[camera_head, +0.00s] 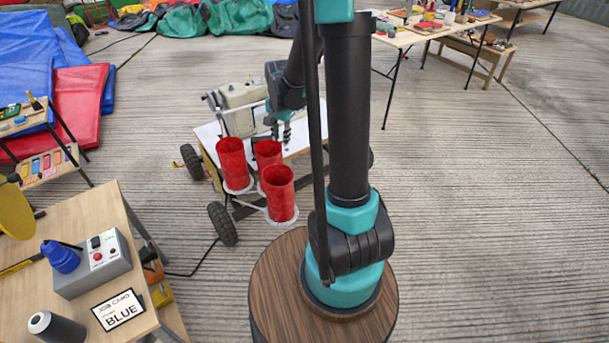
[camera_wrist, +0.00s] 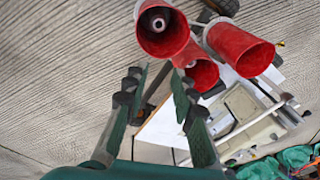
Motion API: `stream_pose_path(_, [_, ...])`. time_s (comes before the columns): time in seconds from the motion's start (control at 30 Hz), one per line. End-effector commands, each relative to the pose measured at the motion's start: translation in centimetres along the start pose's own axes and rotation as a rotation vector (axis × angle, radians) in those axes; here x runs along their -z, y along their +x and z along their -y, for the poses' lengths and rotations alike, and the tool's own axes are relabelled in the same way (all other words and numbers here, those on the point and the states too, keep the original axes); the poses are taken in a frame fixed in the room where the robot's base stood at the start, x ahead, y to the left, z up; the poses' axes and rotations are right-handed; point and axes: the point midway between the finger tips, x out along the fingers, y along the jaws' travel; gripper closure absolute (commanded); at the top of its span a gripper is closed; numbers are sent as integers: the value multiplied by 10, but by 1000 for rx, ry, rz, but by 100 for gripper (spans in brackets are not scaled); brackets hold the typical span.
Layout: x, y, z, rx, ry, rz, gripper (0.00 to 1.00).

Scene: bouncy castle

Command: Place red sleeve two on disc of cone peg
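Three red sleeves stand upright at the near end of a wheeled cart: one left (camera_head: 235,165), one behind (camera_head: 268,153) and one in front (camera_head: 278,193). No mark shows which is sleeve two. White discs show under the left sleeve (camera_head: 239,188) and the front sleeve (camera_head: 282,220). In the wrist view, a sleeve (camera_wrist: 155,42) at the top has a grey peg-like tip (camera_wrist: 157,18) inside; the other two are right of it. My gripper (camera_head: 283,134) is beside the back sleeve, over the cart. Its fingers (camera_wrist: 157,82) are apart with nothing between them.
The cart's white top (camera_head: 207,133) carries a beige machine (camera_head: 242,97). A bench at left holds a grey switch box (camera_head: 105,265), a blue cone-shaped part (camera_head: 60,257) and a card reading BLUE (camera_head: 118,310). Black wheels (camera_head: 222,222) stick out from the cart. Open floor lies right.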

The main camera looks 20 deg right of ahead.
Motion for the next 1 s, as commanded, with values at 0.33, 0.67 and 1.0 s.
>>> stream_pose_path(0.33, [-58, -49, -96, 66, -469, -82, 74])
stream_pose_path(0.67, [-105, -52, -168, 88, -838, -171, 74])
stream_pose_path(1.0, [-114, -49, -180, 89, -918, -191, 74])
